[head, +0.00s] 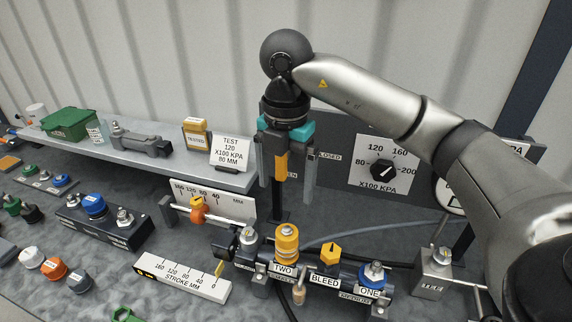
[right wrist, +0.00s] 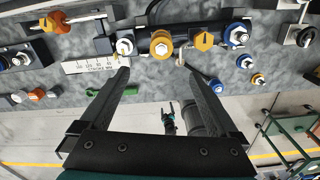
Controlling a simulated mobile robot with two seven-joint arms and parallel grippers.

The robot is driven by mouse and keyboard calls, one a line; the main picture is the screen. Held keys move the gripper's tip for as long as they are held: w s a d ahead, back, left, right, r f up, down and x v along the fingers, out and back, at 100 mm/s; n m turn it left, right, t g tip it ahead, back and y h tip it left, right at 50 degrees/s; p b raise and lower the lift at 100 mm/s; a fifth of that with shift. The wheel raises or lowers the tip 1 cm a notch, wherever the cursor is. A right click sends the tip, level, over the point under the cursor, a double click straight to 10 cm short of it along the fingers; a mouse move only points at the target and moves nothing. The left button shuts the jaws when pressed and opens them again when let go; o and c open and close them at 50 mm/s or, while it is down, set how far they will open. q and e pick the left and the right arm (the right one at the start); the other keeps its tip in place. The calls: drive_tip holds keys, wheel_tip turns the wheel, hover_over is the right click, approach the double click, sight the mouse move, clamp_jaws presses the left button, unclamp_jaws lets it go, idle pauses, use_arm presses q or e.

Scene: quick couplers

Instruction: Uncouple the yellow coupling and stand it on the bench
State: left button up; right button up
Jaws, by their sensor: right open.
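The yellow coupling (head: 287,243) stands upright on the port labelled TWO of the dark manifold. It also shows in the right wrist view (right wrist: 160,42), beyond my fingertips. My right gripper (head: 287,190) points down above and behind the manifold in the head view, its two fingers apart with nothing gripped. An orange lever (head: 281,165) shows between the fingers, apparently on the panel behind. The open fingers also show in the right wrist view (right wrist: 156,76). A small black and teal gripper, apparently my left (right wrist: 169,118), shows there, too small to read.
A yellow BLEED knob (head: 330,254) and blue coupling (head: 373,274) sit right of the yellow coupling. A stroke scale block (head: 182,277) lies to the left. A grey shelf (head: 150,163) holds a yellow TESTED piece (head: 196,133). The bench has some clear patches at front left.

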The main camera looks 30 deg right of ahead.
sight(286, 232)
wheel_tip(286, 232, down, 15)
drive_tip(key=shift+s, duration=0.1)
idle(0.4)
clamp_jaws()
idle(1.4)
